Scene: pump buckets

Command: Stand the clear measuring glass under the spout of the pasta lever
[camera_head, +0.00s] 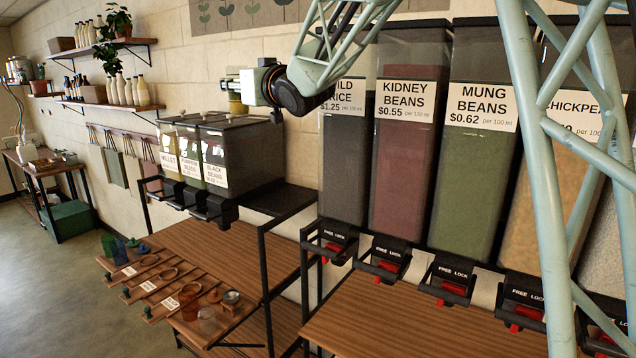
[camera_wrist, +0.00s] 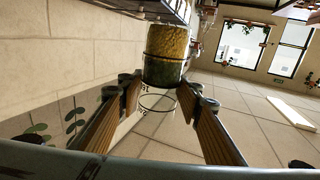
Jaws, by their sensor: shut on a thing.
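My gripper (camera_wrist: 159,84) is shut on the clear measuring glass (camera_wrist: 157,103), between its two brown-padded fingers. The glass is see-through, with a pale rim and dark markings. The spout and lever are not clear. In the head view my gripper (camera_head: 246,85) is high by the wall, above the small bins, and a yellow patch (camera_head: 236,106) shows just below it. The glass is not distinct there.
Large bins stand at right, including kidney beans (camera_head: 401,150) and mung beans (camera_head: 478,170), with red levers below. Small bins (camera_head: 215,155) stand under my gripper. A lower wooden shelf (camera_head: 228,262) holds trays and several small vessels (camera_head: 207,320). Wall shelves with bottles (camera_head: 125,92) are at left.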

